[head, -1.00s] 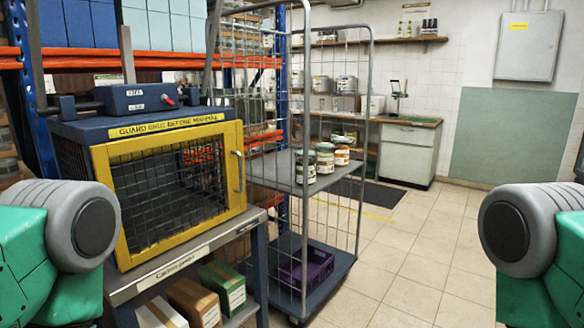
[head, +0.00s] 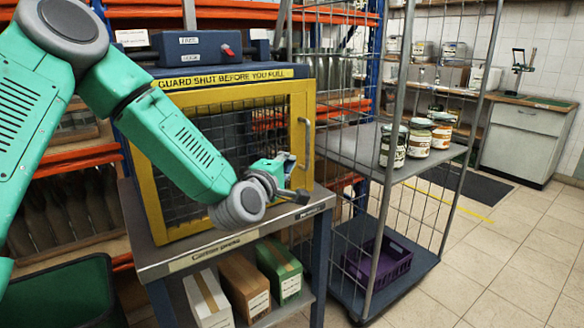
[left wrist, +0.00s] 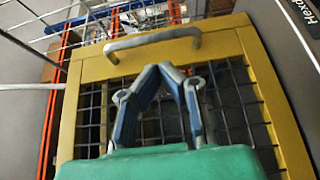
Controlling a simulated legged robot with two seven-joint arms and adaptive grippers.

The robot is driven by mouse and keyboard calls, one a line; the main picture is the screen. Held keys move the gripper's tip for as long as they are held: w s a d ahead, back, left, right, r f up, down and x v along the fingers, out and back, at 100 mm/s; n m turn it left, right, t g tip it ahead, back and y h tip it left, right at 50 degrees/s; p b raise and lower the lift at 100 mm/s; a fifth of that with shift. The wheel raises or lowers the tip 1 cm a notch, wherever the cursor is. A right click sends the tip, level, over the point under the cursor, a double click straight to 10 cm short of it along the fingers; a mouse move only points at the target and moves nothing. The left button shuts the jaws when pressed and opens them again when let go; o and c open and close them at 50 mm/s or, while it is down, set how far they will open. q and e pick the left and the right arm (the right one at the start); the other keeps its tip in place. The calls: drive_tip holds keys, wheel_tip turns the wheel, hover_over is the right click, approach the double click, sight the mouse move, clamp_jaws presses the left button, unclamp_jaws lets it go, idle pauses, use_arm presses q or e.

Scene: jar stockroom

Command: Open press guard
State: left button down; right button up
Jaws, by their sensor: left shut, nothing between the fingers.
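The press guard (head: 218,83) is a yellow-framed wire-mesh door on a dark blue box, labelled "GUARD SHUT BEFORE YOU PULL". It looks closed against the box. Its grey bar handle (head: 307,143) stands upright on the right side of the frame; the handle also shows in the left wrist view (left wrist: 152,42), running across the top of the yellow frame. My left gripper (head: 290,163) is in front of the guard's lower right part, close to the handle. In the left wrist view its blue-grey fingers (left wrist: 166,70) meet at the tips, empty, just short of the handle. My right gripper is out of view.
The box stands on a grey bench (head: 158,258) with several cartons on the shelf below. A wire cage trolley (head: 350,150) with jars (head: 418,137) and a purple crate (head: 380,262) stands close on the right.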

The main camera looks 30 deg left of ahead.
sight(300, 153)
use_arm(q)
drive_tip(key=w, duration=0.2)
drive_tip(key=w+a, duration=0.1)
drive_tip(key=w, duration=0.1)
drive_tip(key=w+a, duration=0.1)
drive_tip(key=w, duration=0.1)
drive_tip(key=shift+w+a+f+b, duration=0.15)
drive_tip(key=shift+w+f+b, duration=0.15)
drive_tip(key=shift+f+b, duration=0.1)
drive_tip(key=shift+w+r, duration=0.1)
drive_tip(key=shift+w, duration=0.2)
drive_tip(key=shift+d+r, duration=0.15)
drive_tip(key=shift+d, duration=0.3)
